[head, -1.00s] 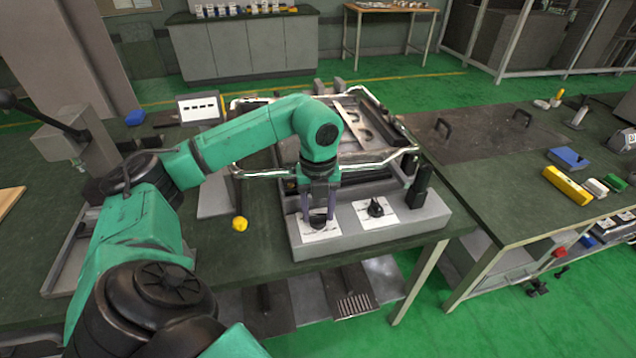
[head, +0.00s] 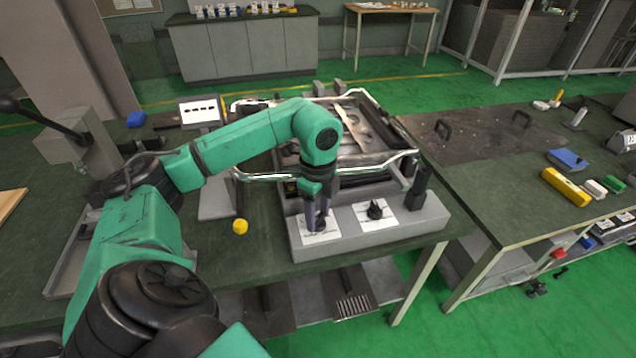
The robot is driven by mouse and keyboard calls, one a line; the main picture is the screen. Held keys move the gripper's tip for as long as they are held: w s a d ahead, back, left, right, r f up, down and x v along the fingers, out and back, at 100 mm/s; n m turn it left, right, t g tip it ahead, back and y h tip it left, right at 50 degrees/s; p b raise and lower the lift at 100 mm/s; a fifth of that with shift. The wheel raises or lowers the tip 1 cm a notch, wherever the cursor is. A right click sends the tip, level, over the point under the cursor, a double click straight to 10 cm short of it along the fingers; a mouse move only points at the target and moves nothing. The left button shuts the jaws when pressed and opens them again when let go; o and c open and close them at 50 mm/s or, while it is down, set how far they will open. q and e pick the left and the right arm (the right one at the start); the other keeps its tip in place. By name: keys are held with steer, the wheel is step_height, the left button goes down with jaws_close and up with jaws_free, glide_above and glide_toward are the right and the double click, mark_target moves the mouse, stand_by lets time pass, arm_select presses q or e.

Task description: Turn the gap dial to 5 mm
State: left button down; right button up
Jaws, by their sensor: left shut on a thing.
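Two black dials stand on white scale cards on the grey front panel (head: 346,236) of the machine. My left gripper (head: 318,224) points down over the left dial (head: 320,226), with its two fingers shut on that dial. The right dial (head: 375,209) stands free on its own card (head: 390,216). The marks on the cards are too small to read, and I cannot tell which dial is the gap dial. The left dial is partly hidden by the fingers. My right gripper is not in view.
A black upright handle (head: 418,188) stands at the panel's right end. A bent metal tube (head: 262,177) runs around the machine behind my gripper. A yellow knob (head: 240,227) sits on the green bench to the left. A second bench (head: 500,205) is on the right.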

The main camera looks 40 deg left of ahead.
arm_select(q)
steer(key=shift+r+n, duration=0.1)
steer(key=shift+n, duration=0.4)
steer(key=shift+c, duration=1.4)
jaws_free()
step_height(320, 180, up, 8)
steer(key=shift+r, duration=0.15)
step_height(320, 180, up, 6)
steer(key=p, duration=0.4)
glide_above(318, 217)
steer(key=shift+r, duration=0.1)
